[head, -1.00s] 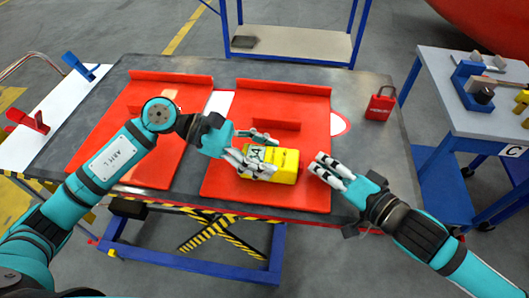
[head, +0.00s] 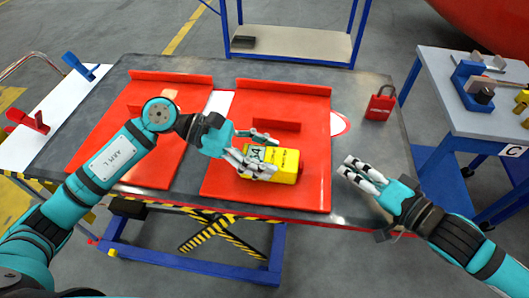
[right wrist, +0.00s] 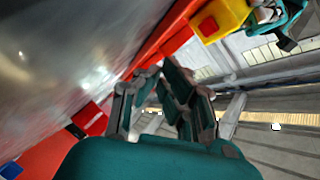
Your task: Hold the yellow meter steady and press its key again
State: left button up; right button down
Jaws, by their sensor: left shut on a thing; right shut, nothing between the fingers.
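The yellow meter (head: 287,166) lies on the right-hand red fixture plate (head: 308,194) in the head view. My left gripper (head: 260,154) is shut on the meter's left end, its fingers covering part of it. In the right wrist view, the meter (right wrist: 226,14) is at the upper right with a red part on its end face, and part of my left gripper (right wrist: 272,15) shows beside it. My right gripper (head: 352,171) is shut and empty to the right of the meter, clear of it. I cannot make out the key in the head view.
A red padlock-shaped block (head: 380,106) stands at the table's right. A second red plate (head: 118,160) lies at left. A grey side table (head: 448,111) stands right, beyond a gap.

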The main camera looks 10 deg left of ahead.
pick_arm(q)
jog(key=shift+f, duration=0.25)
jog(key=o, duration=1.6)
jog(key=shift+r, duration=0.1)
jog(key=shift+a+r, duration=0.1)
jog(key=shift+r, duration=0.05)
